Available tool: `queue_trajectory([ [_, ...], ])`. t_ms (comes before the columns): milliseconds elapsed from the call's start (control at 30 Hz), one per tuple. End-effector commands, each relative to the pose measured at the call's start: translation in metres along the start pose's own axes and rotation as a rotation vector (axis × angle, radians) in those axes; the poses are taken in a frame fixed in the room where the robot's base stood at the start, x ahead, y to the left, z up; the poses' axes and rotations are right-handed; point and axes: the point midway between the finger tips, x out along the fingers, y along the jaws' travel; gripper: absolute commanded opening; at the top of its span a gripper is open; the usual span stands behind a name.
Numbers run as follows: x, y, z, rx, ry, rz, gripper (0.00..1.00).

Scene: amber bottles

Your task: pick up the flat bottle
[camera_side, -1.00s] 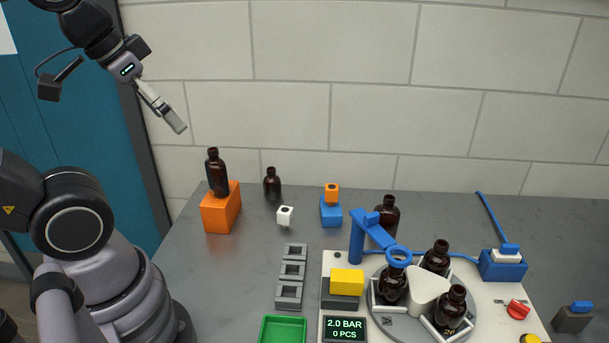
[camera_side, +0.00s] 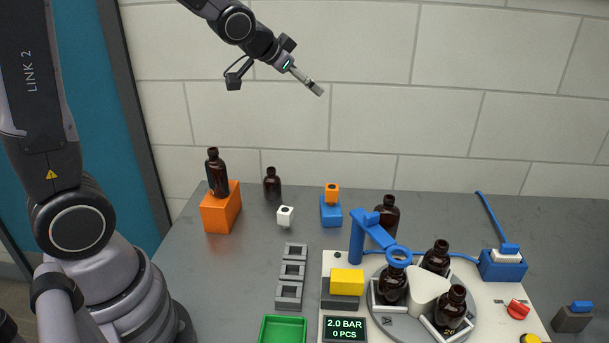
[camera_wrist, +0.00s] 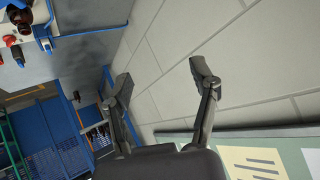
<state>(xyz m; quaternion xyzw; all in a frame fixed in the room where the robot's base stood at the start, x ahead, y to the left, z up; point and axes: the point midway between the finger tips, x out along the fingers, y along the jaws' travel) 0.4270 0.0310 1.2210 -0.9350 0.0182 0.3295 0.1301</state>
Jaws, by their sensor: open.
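Several dark amber bottles are in the side view; I cannot tell for sure which is the flat one. One bottle (camera_side: 217,174) stands on an orange block (camera_side: 221,210). A smaller bottle (camera_side: 272,184) stands on the table behind a white cube. A broad bottle (camera_side: 388,214) stands behind the blue swing arm, partly hidden. More bottles (camera_side: 449,308) stand in a round turntable (camera_side: 395,321). My gripper (camera_side: 318,90) is high above the table, in front of the wall, far from every bottle. In the wrist view its fingers (camera_wrist: 162,78) are spread with nothing between them.
A blue post with a ring arm (camera_side: 357,237) rises beside the turntable. A yellow-topped block (camera_side: 347,282), grey square holders (camera_side: 292,270) and a green tray (camera_side: 283,330) stand left of it. A blue block with an orange top (camera_side: 331,212) stands behind. The air around my gripper is clear.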

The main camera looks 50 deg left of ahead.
Motion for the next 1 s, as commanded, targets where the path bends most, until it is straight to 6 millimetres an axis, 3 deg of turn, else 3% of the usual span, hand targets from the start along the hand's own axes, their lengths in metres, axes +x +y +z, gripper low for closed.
queue_trajectory([
  [33, 0.034, 0.001, -0.003, 0.026, 0.032, 0.019, 0.60],
  [233, 0.145, 0.022, -0.003, 0.106, 0.235, 0.137, 0.60],
  [433, 0.229, 0.062, 0.041, 0.104, 0.444, 0.313, 0.60],
  [600, 0.262, 0.096, 0.093, 0.037, 0.606, 0.456, 0.60],
  [733, 0.269, 0.111, 0.123, -0.018, 0.687, 0.522, 0.60],
  [867, 0.270, 0.118, 0.134, -0.046, 0.728, 0.551, 0.60],
  [1000, 0.277, 0.126, 0.127, -0.047, 0.737, 0.558, 0.60],
])
